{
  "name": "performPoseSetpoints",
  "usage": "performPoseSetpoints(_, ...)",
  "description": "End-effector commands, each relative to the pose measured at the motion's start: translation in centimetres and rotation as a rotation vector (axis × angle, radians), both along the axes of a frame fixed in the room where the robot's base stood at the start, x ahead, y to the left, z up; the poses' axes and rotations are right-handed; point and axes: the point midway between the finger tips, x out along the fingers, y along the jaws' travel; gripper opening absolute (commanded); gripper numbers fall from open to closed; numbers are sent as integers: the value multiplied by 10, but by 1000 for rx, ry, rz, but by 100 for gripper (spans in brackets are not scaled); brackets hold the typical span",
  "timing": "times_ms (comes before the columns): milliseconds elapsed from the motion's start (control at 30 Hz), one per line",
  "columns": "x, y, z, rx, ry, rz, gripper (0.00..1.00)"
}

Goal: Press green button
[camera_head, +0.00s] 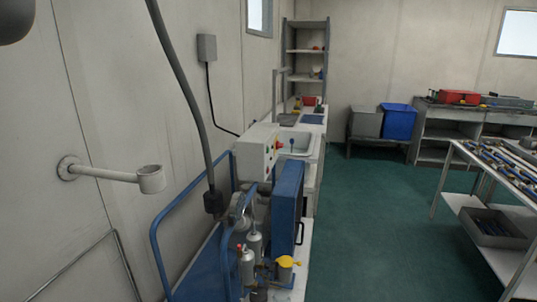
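A light grey control box (255,151) stands in the middle of the view, above the blue-framed air panel cart (288,205). Its narrow right face carries a red knob (279,145) and small coloured spots that look like buttons. That face is seen at a steep angle, so I cannot clearly tell which spot is the green button. My gripper does not show in this view.
Gas bottles (247,266) and a yellow handle (288,262) stand at the cart's front. A pipe holder (110,175) sticks out from the left wall. The green floor (375,220) is clear between the cart and the right-hand tool table (475,205). A blue bin (398,122) stands at the back.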

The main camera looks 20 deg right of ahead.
Motion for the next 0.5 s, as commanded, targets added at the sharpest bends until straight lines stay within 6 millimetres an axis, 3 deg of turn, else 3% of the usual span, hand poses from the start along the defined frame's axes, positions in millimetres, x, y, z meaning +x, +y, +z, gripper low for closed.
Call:
performPoseSetpoints(367,0,0,0,0,0,0,33)
performPoseSetpoints(500,0,0,0,0,0,0,8)
